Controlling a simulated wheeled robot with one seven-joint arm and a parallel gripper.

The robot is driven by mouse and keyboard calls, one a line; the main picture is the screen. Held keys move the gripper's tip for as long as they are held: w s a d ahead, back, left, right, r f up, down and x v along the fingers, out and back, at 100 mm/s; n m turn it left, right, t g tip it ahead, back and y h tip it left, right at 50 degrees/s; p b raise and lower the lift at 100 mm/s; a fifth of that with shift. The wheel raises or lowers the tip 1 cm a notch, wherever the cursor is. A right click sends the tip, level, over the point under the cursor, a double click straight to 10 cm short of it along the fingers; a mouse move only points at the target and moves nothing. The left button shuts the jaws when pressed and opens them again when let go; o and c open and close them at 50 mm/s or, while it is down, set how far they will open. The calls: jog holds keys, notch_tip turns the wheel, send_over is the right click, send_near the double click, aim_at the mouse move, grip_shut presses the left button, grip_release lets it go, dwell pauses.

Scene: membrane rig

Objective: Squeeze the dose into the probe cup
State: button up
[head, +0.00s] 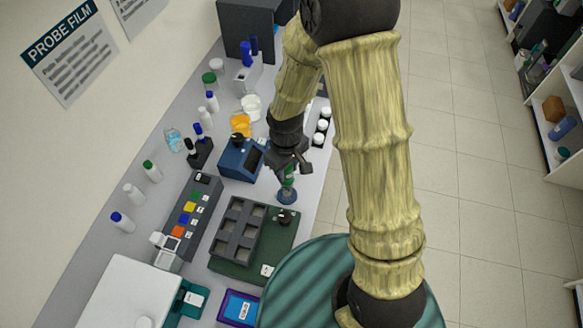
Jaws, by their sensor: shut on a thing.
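My gripper (288,168) points down over the bench and is shut on a small green item (288,181), probably a dropper or small bottle; the fingers hide part of it. A small blue-grey round cup (287,197) is right below the green item and may be the probe cup. In this view the item's lower end overlaps the cup. I cannot tell whether they touch or whether any liquid is coming out.
A dark green board with a grey compartment tray (238,228) is just in front of the cup. Several bottles line the bench's left side. The floor at right is clear.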

dwell(0.4)
notch_tip(320, 180, up, 10)
jog(key=p, duration=0.8)
jog(key=shift+r, duration=0.1)
dwell(0.5)
jog(key=shift+w, duration=0.1)
